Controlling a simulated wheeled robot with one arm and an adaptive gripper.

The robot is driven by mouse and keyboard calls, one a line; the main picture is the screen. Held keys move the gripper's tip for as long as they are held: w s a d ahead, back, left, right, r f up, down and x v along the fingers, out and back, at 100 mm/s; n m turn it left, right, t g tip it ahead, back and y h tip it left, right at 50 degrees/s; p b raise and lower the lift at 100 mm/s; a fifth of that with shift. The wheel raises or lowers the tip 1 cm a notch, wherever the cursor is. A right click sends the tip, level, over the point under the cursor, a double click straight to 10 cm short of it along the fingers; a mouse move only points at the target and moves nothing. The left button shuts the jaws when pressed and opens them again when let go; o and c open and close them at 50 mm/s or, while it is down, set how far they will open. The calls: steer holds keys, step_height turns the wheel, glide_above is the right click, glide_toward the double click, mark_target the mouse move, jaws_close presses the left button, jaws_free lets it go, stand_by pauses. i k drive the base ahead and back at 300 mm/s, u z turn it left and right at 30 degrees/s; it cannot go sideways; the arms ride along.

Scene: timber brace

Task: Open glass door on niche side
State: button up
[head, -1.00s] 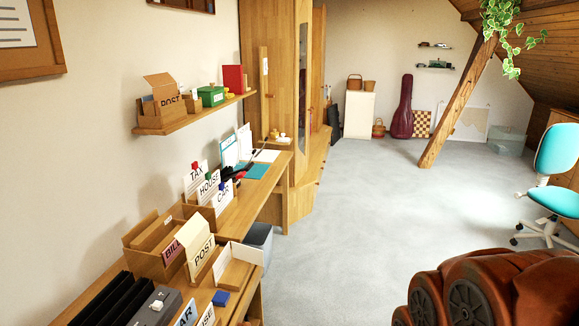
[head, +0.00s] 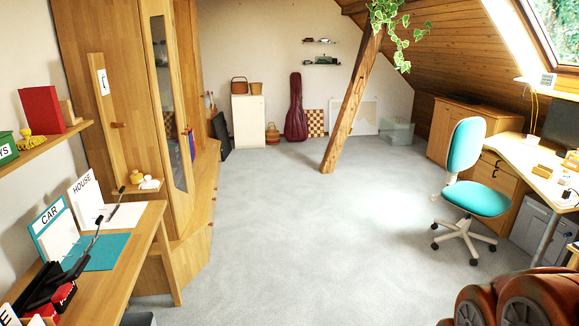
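A tall wooden cabinet (head: 105,90) stands on the left in the head view. A narrow glass door (head: 168,115) in a wood frame is on its right part and appears shut. Items behind the glass show dimly. My gripper is not in view.
A desk (head: 135,235) with folders and a black tool (head: 50,285) stands in front of the cabinet at left. A slanted timber brace (head: 352,100) and a teal swivel chair (head: 468,180) stand to the right. The grey floor (head: 300,230) between them is clear.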

mark_target(187, 129)
steer(key=z, duration=0.05)
steer(key=i, duration=1.8)
steer(key=u, duration=0.7)
steer(key=i, duration=1.7)
steer(key=u, duration=0.55)
steer(key=i, duration=1.55)
steer(key=u, duration=0.7)
steer(key=i, duration=0.85)
steer(key=u, duration=0.05)
